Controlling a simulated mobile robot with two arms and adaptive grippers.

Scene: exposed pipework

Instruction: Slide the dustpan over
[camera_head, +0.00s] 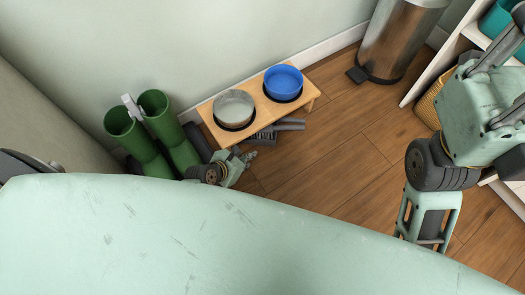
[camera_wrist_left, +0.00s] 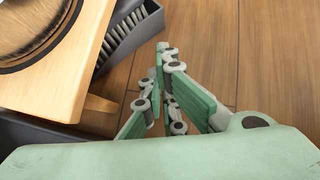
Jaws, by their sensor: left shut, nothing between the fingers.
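The grey dustpan with its brush (camera_head: 264,136) lies on the wooden floor against the front edge of the pet bowl stand. Its handles point right in the head view. In the left wrist view, a grey rim and pale bristles (camera_wrist_left: 130,35) show beside the stand. My left gripper (camera_head: 246,156) is shut and empty, low over the floor just in front of the dustpan. In the left wrist view its fingertips (camera_wrist_left: 166,54) are together, to the right of the bristles, with a small gap visible. My right arm's end (camera_head: 428,218) hangs at the right, far from the dustpan; its fingers are unclear.
The wooden stand (camera_head: 308,92) holds a metal bowl (camera_head: 234,108) and a blue bowl (camera_head: 283,82) along the wall. Green boots (camera_head: 158,135) stand left of it. A metal bin (camera_head: 398,40) and white shelf (camera_head: 437,70) are at right. Floor right of the dustpan is clear.

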